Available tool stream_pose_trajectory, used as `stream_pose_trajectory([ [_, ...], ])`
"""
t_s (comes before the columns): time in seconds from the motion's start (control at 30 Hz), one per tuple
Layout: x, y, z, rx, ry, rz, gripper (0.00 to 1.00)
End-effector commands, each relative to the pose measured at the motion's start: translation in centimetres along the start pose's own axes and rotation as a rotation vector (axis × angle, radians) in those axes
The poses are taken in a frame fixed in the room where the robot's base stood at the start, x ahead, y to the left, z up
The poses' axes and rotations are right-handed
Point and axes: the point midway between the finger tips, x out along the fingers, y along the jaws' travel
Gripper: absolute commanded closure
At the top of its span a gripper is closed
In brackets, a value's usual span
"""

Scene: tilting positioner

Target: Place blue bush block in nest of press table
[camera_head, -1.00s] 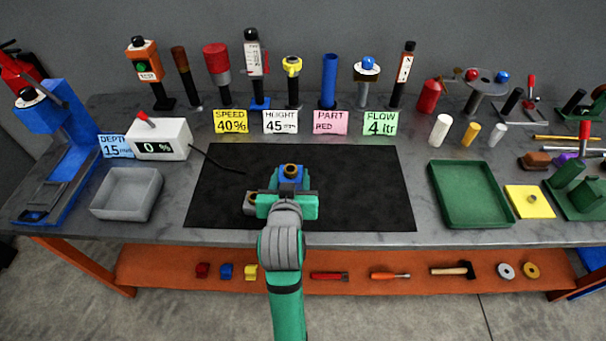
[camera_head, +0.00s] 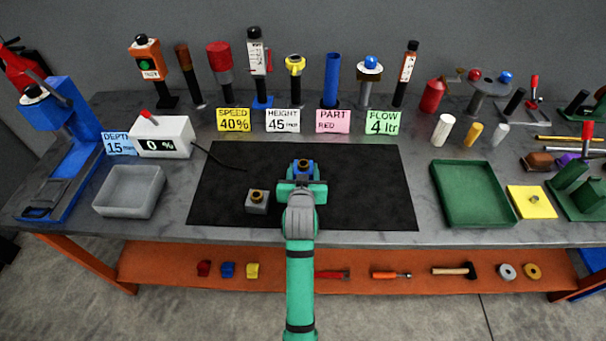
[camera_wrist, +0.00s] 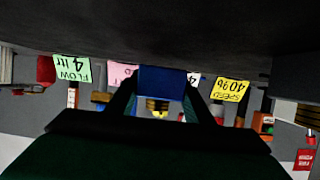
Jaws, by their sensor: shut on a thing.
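The blue bush block (camera_head: 310,168) is a small blue block with a brass-coloured bush on top. In the wrist view the blue block (camera_wrist: 163,82) sits between my two dark fingers (camera_wrist: 161,98). I cannot tell exactly how high it is above the mat. A blue press (camera_head: 68,118) stands at the far left of the bench, with a blue-framed dark base (camera_head: 42,192). I cannot make out a nest on it clearly.
A grey block with a bush (camera_head: 257,204) stands on the black mat (camera_head: 370,190), left of my gripper. A grey bin (camera_head: 128,210) and a white 0 % display box (camera_head: 165,148) lie between mat and press. A green tray (camera_head: 470,222) is right. Posts and label cards line the back.

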Motion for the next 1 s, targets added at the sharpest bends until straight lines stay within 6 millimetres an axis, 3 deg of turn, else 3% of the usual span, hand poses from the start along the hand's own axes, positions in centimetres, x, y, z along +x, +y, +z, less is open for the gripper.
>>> stream_pose_trajectory([
  [0.17,0.6,-0.1,1.4,0.000,0.004,-0.001,1.00],
  [0.6,0.7,-0.1,1.8,0.000,0.005,-0.001,1.00],
  [0.63,0.8,-0.1,2.0,0.000,-0.001,0.000,0.51],
  [0.7,0.8,-0.1,2.0,0.000,-0.001,0.000,0.35],
  [1.0,0.8,0.0,1.9,0.000,0.000,0.000,0.35],
])
